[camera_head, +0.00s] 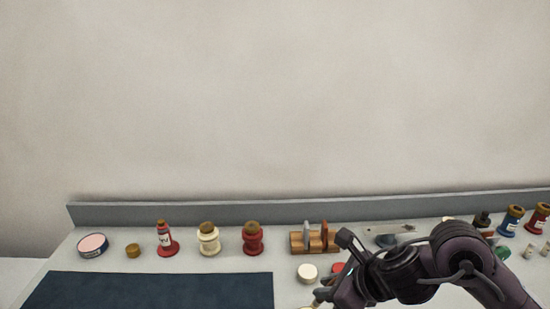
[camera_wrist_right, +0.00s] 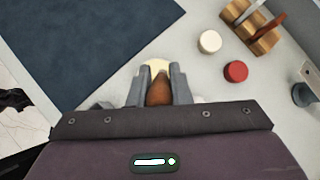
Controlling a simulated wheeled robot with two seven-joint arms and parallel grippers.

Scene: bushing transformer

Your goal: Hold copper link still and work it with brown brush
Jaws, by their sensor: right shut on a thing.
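My right gripper (camera_wrist_right: 159,88) is shut on a brown, rounded handle (camera_wrist_right: 159,93), which looks like the brown brush. A pale yellow part (camera_wrist_right: 154,66) shows just beyond the handle, between the fingertips; I cannot tell whether it belongs to the brush. In the head view the right gripper (camera_head: 325,294) is low, near the bottom edge, over the bench right of the dark mat, and its tips are partly cut off. I cannot make out the copper link in either view. My left gripper does not show in the head view.
A dark blue mat (camera_head: 150,291) covers the front left of the bench and is bare where seen. A wooden rack (camera_head: 300,242) holds upright tools. A white cap (camera_head: 307,272) and a red cap (camera_wrist_right: 236,71) lie near my right gripper. Bushings and jars, such as the red one (camera_head: 253,240), line the back.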

